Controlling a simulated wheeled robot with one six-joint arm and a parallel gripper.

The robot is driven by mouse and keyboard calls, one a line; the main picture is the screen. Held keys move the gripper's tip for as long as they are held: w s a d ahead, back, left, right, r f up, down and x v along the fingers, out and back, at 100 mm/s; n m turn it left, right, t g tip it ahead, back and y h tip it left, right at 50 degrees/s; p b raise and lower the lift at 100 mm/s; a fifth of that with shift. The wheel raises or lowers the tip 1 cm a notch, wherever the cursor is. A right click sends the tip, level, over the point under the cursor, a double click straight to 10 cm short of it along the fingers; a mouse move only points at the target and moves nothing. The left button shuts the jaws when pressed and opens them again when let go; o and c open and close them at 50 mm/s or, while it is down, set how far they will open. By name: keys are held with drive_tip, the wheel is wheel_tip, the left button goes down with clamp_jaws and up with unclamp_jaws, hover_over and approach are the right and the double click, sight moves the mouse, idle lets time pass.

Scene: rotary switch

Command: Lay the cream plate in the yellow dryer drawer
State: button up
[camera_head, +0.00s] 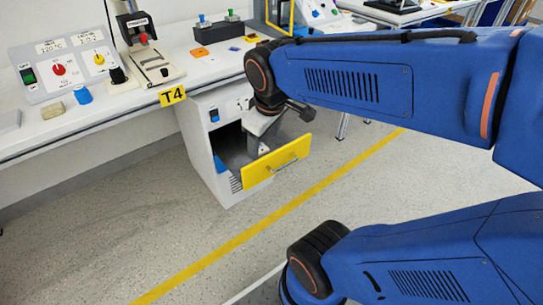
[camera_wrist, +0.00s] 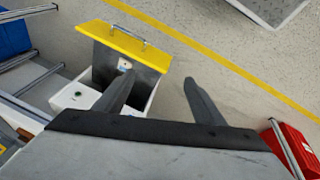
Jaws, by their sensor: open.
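The yellow-fronted dryer drawer (camera_head: 282,160) is pulled out of the white cabinet under the bench. In the wrist view the drawer's yellow front edge (camera_wrist: 125,43) is at upper left, with its grey inner wall and dark inside below. My gripper (camera_wrist: 158,76) is open over the drawer, its fingers spread and nothing seen between them. The left finger overlaps the drawer opening; the right finger shows against the floor. A small pale object or label (camera_wrist: 124,65) shows inside the drawer; I cannot tell if it is the cream plate. A small cream block (camera_head: 53,110) lies on the bench.
The bench above holds a switch panel (camera_head: 65,62) with red and yellow knobs, a press-like device (camera_head: 148,58) and a blue knob-shaped piece (camera_head: 83,94). A red box (camera_wrist: 293,150) is at lower right in the wrist view. The floor before the drawer is clear.

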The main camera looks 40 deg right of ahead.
drive_tip(key=s+a+m+t+y, duration=0.1)
drive_tip(key=s+a+m, duration=0.1)
drive_tip(key=s, duration=0.4)
drive_tip(key=shift+s+a+r+m, duration=0.25)
drive_tip(key=shift+s+m, duration=0.05)
drive_tip(key=shift+m, duration=0.6)
idle(0.4)
